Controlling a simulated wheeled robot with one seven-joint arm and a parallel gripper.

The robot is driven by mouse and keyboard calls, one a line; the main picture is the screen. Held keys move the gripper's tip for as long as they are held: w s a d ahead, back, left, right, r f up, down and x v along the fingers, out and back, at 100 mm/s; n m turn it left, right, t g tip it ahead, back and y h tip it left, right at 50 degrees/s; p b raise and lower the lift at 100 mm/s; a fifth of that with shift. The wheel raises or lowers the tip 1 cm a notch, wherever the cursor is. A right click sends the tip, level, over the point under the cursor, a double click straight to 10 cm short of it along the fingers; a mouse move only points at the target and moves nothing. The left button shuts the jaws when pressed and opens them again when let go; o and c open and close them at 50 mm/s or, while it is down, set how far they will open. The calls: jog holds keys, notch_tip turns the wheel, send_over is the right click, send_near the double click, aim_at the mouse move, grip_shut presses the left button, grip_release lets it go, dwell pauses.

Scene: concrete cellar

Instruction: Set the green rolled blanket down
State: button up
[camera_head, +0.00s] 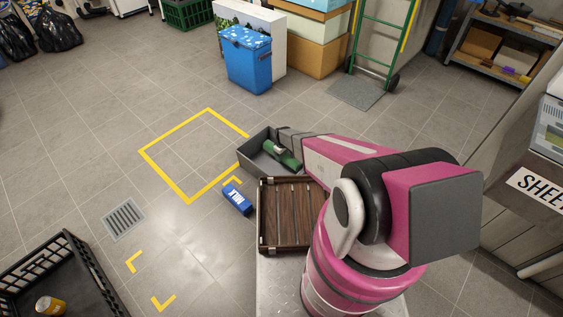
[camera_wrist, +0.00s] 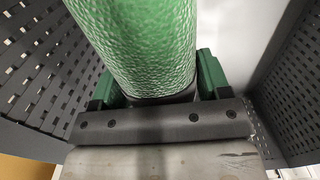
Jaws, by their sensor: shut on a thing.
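The green rolled blanket (camera_head: 292,160) shows inside a grey open box (camera_head: 258,168) in the head view, just beyond the wooden tray. My gripper (camera_head: 281,146) reaches into that box and is shut on the blanket. In the wrist view the blanket (camera_wrist: 140,40) is large and textured, running up the picture between my green-padded fingers (camera_wrist: 160,88). Grey perforated walls (camera_wrist: 38,75) stand on both sides of it. The blanket's underside is hidden, so I cannot tell whether it touches the box floor.
A dark wooden slatted tray (camera_head: 262,217) is close to my arm. A blue packet (camera_head: 237,198) lies on the floor beside it. A yellow taped square (camera_head: 165,171) on the floor is empty. A blue bin (camera_head: 248,62) stands behind.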

jog(key=shift+f, duration=2.3)
jog(key=shift+f, duration=0.15)
jog(key=o, duration=1.1)
jog(key=shift+o, duration=0.2)
notch_tip(320, 180, up, 12)
jog(key=shift+r, duration=0.1)
jog(key=s+d+r+m, duration=0.3)
jog(key=s+r, duration=0.5)
jog(key=r, duration=0.5)
jog(key=s+d+r+m, duration=0.3)
jog(key=s+d+r, duration=0.3)
jog(key=r, duration=0.8)
jog(key=s+d+r+m, duration=0.3)
jog(key=s+d+r, duration=0.1)
jog(key=s+r, duration=0.7)
notch_tip(320, 180, up, 3)
jog(key=shift+s+d+f, duration=0.1)
jog(key=shift+s+d, duration=0.2)
jog(key=shift+s, duration=0.1)
